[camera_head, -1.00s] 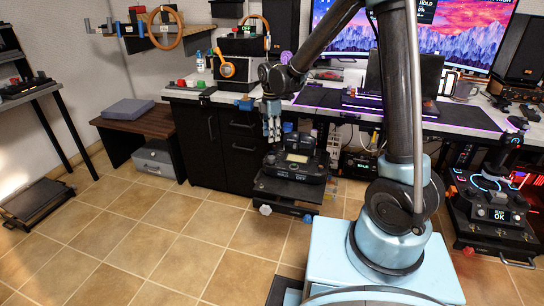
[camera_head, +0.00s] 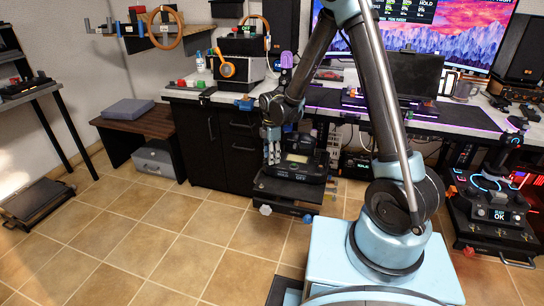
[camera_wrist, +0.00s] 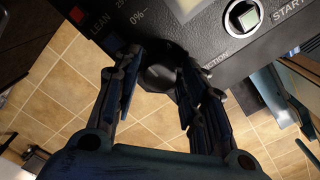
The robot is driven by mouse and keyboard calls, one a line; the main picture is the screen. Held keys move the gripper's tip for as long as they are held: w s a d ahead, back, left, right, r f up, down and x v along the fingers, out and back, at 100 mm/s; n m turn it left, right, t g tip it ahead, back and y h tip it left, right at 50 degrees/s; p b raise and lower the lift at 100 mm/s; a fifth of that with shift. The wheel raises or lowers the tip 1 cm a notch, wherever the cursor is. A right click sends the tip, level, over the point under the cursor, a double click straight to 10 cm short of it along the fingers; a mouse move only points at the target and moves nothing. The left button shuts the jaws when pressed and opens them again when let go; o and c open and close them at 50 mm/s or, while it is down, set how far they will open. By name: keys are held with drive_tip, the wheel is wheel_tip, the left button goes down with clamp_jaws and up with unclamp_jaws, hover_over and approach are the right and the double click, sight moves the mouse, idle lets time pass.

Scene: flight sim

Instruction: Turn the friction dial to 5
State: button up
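The throttle unit is a black box (camera_head: 296,168) with a small display, on a low stand in the head view. In the wrist view its black panel (camera_wrist: 215,35) fills the top, with partly hidden lettering that ends in "CTION". A dark round dial (camera_wrist: 160,72) stands beside that lettering at the panel's edge. My gripper (camera_wrist: 160,80) has its two fingers apart, one on each side of the dial. I cannot tell whether they touch it. In the head view my gripper (camera_head: 271,152) points down at the unit's left end. The dial's pointer and scale setting are hidden.
The desk (camera_head: 345,103) with monitor and laptop stands behind the unit. A black cabinet (camera_head: 225,145) is at its left. The tiled floor (camera_head: 190,230) in front is clear.

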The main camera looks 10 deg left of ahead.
drive_tip(key=c, duration=0.8)
drive_tip(key=shift+m, duration=0.3)
drive_tip(key=m, duration=1)
drive_tip(key=shift+m, duration=0.4)
drive_tip(key=m, duration=0.6)
drive_tip(key=shift+w, duration=0.1)
drive_tip(key=m, duration=0.6)
drive_tip(key=shift+m, duration=0.4)
